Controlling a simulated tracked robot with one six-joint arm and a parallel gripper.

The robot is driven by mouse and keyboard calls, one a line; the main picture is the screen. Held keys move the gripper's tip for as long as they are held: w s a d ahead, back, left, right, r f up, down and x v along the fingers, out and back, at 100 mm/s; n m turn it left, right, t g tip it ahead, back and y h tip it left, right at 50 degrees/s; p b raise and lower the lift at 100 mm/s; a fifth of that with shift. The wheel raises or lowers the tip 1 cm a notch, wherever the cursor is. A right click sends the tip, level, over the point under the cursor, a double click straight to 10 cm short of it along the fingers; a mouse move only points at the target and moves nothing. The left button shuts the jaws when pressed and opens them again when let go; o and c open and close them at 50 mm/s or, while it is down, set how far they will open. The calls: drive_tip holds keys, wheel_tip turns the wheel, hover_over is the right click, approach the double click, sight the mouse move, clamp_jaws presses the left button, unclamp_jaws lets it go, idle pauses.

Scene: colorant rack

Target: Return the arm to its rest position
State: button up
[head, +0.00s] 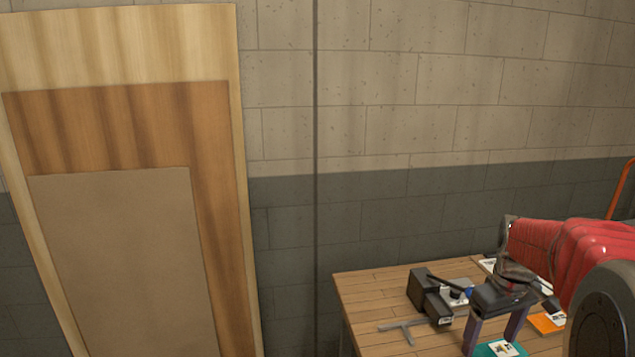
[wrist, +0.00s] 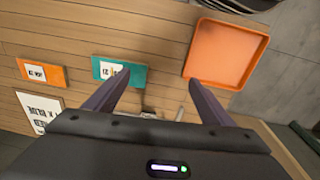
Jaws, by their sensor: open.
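My gripper (head: 493,330) is at the lower right of the head view, on the end of my red arm, above a wooden table (head: 365,290). In the wrist view my gripper (wrist: 158,84) has its two dark fingers spread wide, with nothing held between them. A teal card (head: 500,349) with a white label lies on the table close to the fingers in the head view. The teal card also shows beside the left finger in the wrist view (wrist: 136,75).
An orange tray (wrist: 227,54) lies past the right finger. An orange card (wrist: 41,73) and a white sign (wrist: 38,108) lie to the left. A dark block-shaped tool (head: 429,296) and a grey T-shaped tool (head: 405,330) lie on the table. Boards (head: 125,260) lean against the wall at left.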

drive_tip(key=s+a+r+m+t, duration=0.1)
drive_tip(key=s+a+r+t, duration=0.1)
drive_tip(key=s+a, duration=0.7)
drive_tip(key=s+a+r+m+t, duration=0.1)
drive_tip(key=s+a+r, duration=0.3)
drive_tip(key=s+a, duration=0.6)
drive_tip(key=shift+a+t, duration=0.8)
drive_tip(key=shift+a, duration=0.35)
drive_tip(key=shift+s, duration=0.1)
